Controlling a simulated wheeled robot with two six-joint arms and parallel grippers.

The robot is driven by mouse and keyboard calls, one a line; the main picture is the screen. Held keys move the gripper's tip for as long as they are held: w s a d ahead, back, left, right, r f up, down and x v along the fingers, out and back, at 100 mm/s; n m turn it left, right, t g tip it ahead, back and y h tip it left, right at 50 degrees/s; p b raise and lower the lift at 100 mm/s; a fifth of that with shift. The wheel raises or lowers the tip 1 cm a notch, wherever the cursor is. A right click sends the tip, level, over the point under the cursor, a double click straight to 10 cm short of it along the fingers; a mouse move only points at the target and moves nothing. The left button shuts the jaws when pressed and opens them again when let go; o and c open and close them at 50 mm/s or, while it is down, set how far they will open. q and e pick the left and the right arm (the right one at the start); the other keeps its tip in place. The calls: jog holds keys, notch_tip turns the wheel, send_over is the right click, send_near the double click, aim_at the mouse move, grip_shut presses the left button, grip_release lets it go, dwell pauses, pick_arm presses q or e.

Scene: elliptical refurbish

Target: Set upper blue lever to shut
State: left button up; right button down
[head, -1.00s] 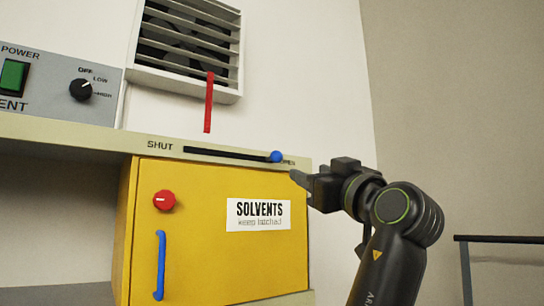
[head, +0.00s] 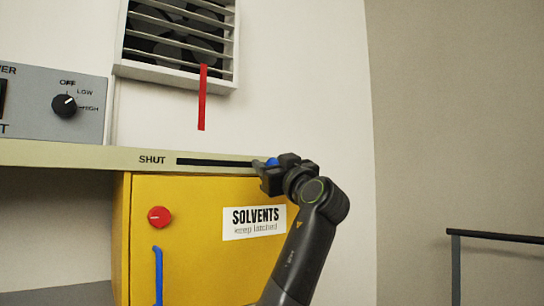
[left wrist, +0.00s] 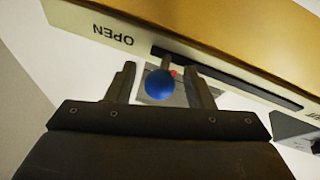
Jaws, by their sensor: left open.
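The upper blue lever is a round blue knob (head: 272,161) on a dark horizontal slot (head: 215,162) in the beige shelf edge. It stands at the right end of the slot, and SHUT is printed at the left end. My left gripper (head: 263,172) is at the knob and partly covers it. In the left wrist view, the blue knob (left wrist: 160,84) sits between the two open fingers, close to the OPEN label. I cannot tell whether a finger touches it. My right gripper is not in view.
Below the shelf is a yellow SOLVENTS cabinet (head: 185,264) with a red knob (head: 159,217) and a blue handle (head: 158,275). Above are a slatted vent (head: 180,40) with a red strip (head: 202,100) and a grey control panel (head: 50,105). A dark rail (head: 495,236) is at right.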

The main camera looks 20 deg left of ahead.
pick_arm(q)
jog(key=shift+w+a, duration=0.1)
grip_shut()
jog(key=shift+r, duration=0.1)
dwell(0.3)
